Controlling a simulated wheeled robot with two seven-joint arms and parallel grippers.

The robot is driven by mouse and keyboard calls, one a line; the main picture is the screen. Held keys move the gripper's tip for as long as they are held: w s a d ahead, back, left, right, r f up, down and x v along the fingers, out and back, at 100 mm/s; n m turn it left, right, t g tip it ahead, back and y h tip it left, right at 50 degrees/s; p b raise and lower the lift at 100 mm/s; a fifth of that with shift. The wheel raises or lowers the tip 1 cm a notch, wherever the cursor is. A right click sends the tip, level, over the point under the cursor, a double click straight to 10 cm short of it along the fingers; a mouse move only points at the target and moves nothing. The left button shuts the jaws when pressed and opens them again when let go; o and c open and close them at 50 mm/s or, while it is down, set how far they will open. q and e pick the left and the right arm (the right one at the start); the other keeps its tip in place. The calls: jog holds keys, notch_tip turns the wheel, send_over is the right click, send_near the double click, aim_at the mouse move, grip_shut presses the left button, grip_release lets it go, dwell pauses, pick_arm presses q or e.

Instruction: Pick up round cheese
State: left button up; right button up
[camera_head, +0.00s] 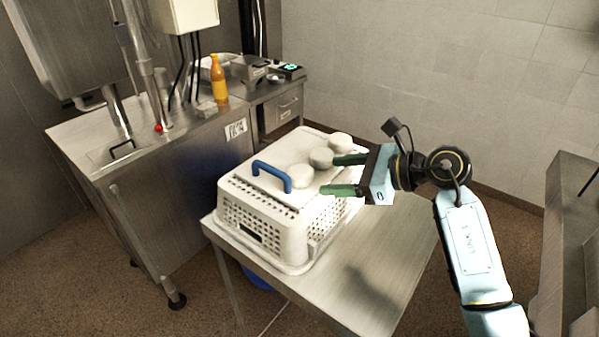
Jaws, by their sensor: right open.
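My left gripper is not in view.
The white basket (262,215) with a blue handle (271,174) stands on a steel table (375,285), whose front right part is bare. A steel counter at the back left holds an orange bottle (219,80) and a scale (249,68). A tiled wall stands behind.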

aim_at(312, 179)
jog(key=shift+p+x, duration=0.65)
jog(key=shift+x, duration=2.55)
jog(key=shift+d+f, duration=0.1)
jog(key=shift+f, duration=0.1)
jog(key=shift+c, duration=0.5)
jog(key=shift+f, duration=0.1)
jog(key=c, duration=0.7)
